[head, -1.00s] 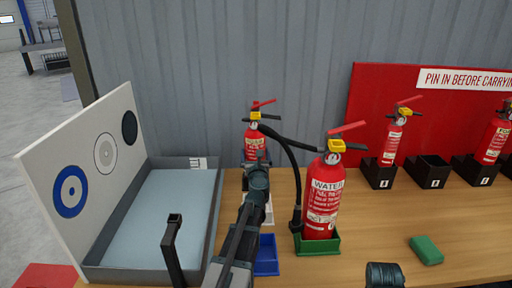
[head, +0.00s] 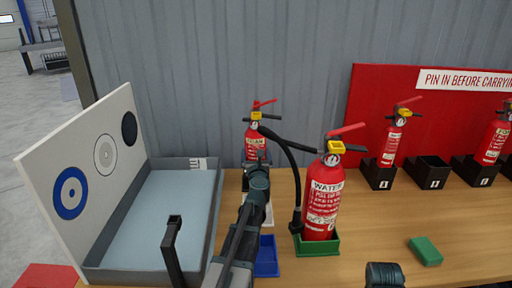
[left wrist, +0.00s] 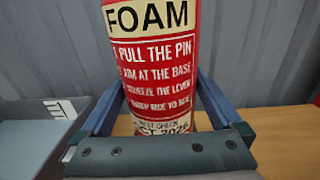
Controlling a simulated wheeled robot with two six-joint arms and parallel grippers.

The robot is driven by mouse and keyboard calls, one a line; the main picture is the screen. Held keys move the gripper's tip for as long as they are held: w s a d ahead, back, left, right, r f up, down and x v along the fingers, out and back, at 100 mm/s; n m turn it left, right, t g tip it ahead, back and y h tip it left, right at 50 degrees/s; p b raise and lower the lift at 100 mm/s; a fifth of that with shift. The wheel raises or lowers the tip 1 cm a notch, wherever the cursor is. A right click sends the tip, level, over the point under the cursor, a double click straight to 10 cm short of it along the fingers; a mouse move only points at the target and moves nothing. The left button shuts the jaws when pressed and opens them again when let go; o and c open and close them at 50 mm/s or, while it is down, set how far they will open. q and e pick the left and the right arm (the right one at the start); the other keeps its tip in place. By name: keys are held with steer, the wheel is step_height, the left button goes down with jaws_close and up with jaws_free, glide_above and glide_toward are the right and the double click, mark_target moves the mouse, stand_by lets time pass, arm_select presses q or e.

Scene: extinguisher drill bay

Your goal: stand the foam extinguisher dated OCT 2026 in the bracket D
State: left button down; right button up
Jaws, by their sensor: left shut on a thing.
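The foam extinguisher (head: 254,143) is red with a cream FOAM label and stands upright at the back of the table in the head view. In the left wrist view its label (left wrist: 150,60) fills the middle, and the partly covered date line reads as OCT 2026. My left gripper (left wrist: 155,125) is shut on the extinguisher's body, with a finger on each side. My arm hides its base in the head view. An empty black bracket (head: 428,174) stands before the red board; its letter is too small to read.
A water extinguisher (head: 322,200) with a black hose stands in a green tray (head: 318,248), close right of my arm. A blue tray (head: 267,262) and a grey tray (head: 160,220) lie nearby. Other extinguishers (head: 391,145) flank the empty bracket. A green block (head: 425,251) lies front right.

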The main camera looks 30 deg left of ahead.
step_height(320, 180, up, 6)
steer(key=p, duration=0.5)
steer(key=shift+p, duration=0.35)
stand_by(0.5)
stand_by(0.4)
